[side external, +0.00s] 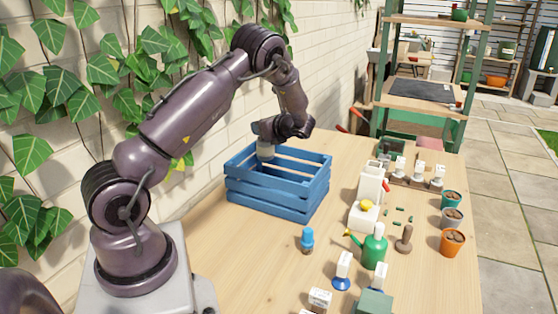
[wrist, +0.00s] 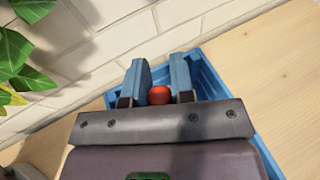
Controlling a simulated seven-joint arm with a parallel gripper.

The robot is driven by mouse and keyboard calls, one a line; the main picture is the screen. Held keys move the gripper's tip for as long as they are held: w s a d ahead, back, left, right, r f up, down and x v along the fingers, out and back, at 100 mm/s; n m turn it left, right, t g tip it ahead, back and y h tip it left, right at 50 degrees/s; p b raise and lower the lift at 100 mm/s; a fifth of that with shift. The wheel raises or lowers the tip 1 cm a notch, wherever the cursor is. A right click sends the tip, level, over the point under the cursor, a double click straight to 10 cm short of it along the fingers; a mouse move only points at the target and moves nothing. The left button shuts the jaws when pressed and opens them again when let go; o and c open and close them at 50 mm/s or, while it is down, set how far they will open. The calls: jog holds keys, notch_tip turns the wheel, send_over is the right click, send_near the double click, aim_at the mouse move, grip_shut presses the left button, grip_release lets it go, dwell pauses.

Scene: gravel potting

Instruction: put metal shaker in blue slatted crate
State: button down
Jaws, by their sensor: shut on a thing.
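My gripper (wrist: 159,82) is shut, with a thing between its two blue-grey fingers. The thing shows a rounded red end in the wrist view. I take it to be the metal shaker (wrist: 159,96), though its body is hidden there. In the side external view a grey, cylinder-like piece shows under my gripper (side external: 266,150), at crate-rim height; I cannot tell whether it is shaker or finger. The blue slatted crate (side external: 273,205) stands on the table beside the brick wall. My gripper is over its opening. The crate's floor is mostly hidden.
Right of the crate stand a blue-capped bottle (side external: 307,239), a green watering can (side external: 374,247), a white box-like holder (side external: 366,205) and several small pots (side external: 452,242). Ivy (side external: 85,70) hangs on the wall at left. Bare table lies in front of the crate.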

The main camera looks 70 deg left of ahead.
notch_tip(320, 180, down, 12)
jog(key=shift+r, duration=0.25)
jog(key=shift+f, duration=0.1)
jog(key=c, duration=1)
grip_release()
jog(key=shift+f, duration=0.1)
